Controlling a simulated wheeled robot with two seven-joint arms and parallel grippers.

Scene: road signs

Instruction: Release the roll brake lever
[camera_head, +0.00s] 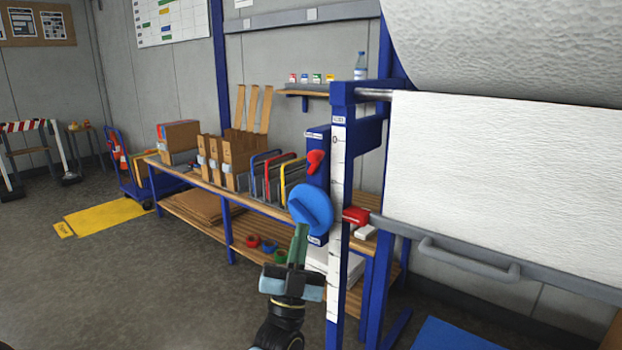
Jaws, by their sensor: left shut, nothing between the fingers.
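A small red lever (315,161) sits on the side of a blue upright housing, above a large round blue knob (311,208). The roll (500,50) of white material is at the upper right, with a white sheet (500,180) hanging below it. My left gripper (300,230) points up from the bottom, its green fingers shut and empty. Its tips are at the lower edge of the blue knob in the picture, below the red lever; I cannot tell whether they touch the knob. My right gripper is not in view.
A blue post with a white scale (336,200) stands just right of the knob. A grey bar handle (468,260) runs below the sheet. Behind is a wooden bench (230,190) with cartons and coloured frames. A red item (355,216) lies right of the post.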

